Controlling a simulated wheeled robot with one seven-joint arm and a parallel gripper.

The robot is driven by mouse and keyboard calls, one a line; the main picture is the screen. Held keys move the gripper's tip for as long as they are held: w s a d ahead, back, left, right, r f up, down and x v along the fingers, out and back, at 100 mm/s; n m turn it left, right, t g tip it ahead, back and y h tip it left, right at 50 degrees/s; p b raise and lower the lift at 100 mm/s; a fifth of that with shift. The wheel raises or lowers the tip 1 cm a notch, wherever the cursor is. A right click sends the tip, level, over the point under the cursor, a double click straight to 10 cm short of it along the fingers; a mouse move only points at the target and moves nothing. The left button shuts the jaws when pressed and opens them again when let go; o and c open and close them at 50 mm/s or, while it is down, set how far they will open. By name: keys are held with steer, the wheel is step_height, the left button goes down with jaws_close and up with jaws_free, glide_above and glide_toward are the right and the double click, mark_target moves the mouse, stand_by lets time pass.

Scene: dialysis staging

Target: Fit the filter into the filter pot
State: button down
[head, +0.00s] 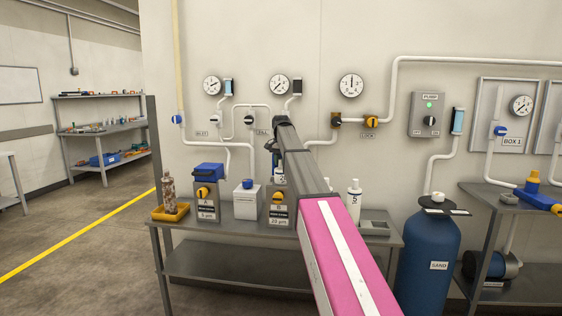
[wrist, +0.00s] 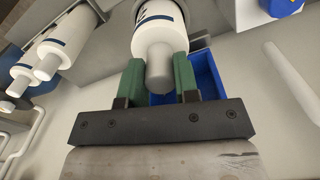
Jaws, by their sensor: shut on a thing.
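My gripper (wrist: 158,85) is shut on the filter (wrist: 158,30), a white cylinder with a dark blue band and a grey rounded end between the green fingers. In the head view my gripper (head: 273,148) is over the bench, partly hidden by my arm, and the white filter (head: 279,179) hangs under it above pot B (head: 278,206), labelled 20 µm. Pot A (head: 207,200), labelled 5 µm, has a blue lid and yellow knob. A blue open-topped box shape (wrist: 207,75) lies behind the fingers in the wrist view. I cannot tell whether the filter touches the pot.
A white box with a blue knob (head: 247,203) stands between the pots. A spare white filter marked 5 (head: 354,198) stands to the right. A yellow tray (head: 171,212) holds a brown-stained cylinder at the left. A blue tank (head: 428,255) stands right of the bench.

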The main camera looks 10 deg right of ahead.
mark_target(281, 169)
steer(key=shift+f, duration=3.3)
steer(key=c, duration=0.8)
jaws_free()
step_height(281, 169, up, 11)
steer(key=shift+f, duration=0.15)
steer(key=shift+s, duration=0.1)
